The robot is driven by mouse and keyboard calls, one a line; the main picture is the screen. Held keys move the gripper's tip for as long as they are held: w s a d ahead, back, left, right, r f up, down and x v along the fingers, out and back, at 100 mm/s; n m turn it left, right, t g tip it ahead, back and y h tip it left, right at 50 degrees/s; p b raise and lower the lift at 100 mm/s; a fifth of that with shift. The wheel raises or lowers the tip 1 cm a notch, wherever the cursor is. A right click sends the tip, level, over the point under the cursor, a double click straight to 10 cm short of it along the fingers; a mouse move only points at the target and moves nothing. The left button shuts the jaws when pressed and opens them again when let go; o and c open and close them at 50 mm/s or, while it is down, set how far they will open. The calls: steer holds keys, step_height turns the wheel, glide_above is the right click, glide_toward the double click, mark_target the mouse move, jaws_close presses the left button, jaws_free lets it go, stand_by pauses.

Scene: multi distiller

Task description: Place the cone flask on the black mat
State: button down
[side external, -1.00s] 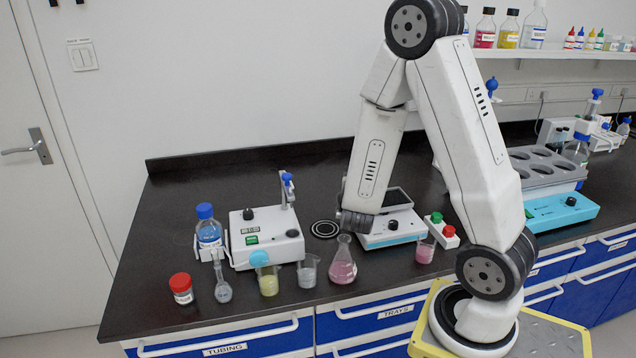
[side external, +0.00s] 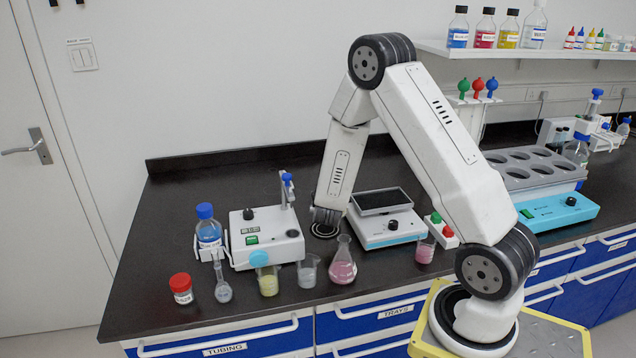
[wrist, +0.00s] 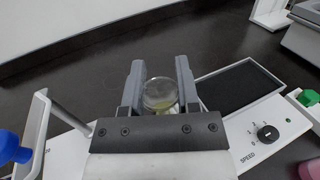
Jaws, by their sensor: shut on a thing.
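My gripper (wrist: 160,70) is shut on a small clear glass vessel (wrist: 160,96) with a little yellowish liquid. The wrist view shows its round outline between the two grey fingers; its full shape cannot be told. I cannot tell whether the vessel touches anything. A conical flask with pink liquid (side external: 343,268) stands upright on the bench in front of my wrist, apart from it.
A white device with a black top (side external: 382,199) is right of my wrist; another white device (side external: 263,240) with a post is to the left. Beakers with yellow (side external: 268,284), clear (side external: 309,273) and pink (side external: 425,251) contents line the front edge.

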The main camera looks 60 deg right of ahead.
steer(key=shift+w+d+f, duration=0.3)
steer(key=shift+w+f, duration=0.25)
steer(key=shift+f, duration=0.2)
steer(key=shift+w+d+f, duration=0.3)
steer(key=shift+w+f, duration=0.2)
steer(key=shift+f, duration=0.25)
steer(key=shift+w+d+f, duration=0.3)
steer(key=shift+w+f, duration=0.25)
steer(key=shift+f, duration=0.2)
steer(key=shift+w+d+f, duration=0.1)
steer(key=shift+w+f, duration=0.05)
steer(key=shift+f, duration=0.75)
steer(key=shift+w+f, duration=0.1)
steer(key=shift+f, duration=0.8)
steer(key=shift+f, duration=0.2)
steer(key=shift+c, duration=1.7)
jaws_free()
steer(key=shift+r, duration=0.2)
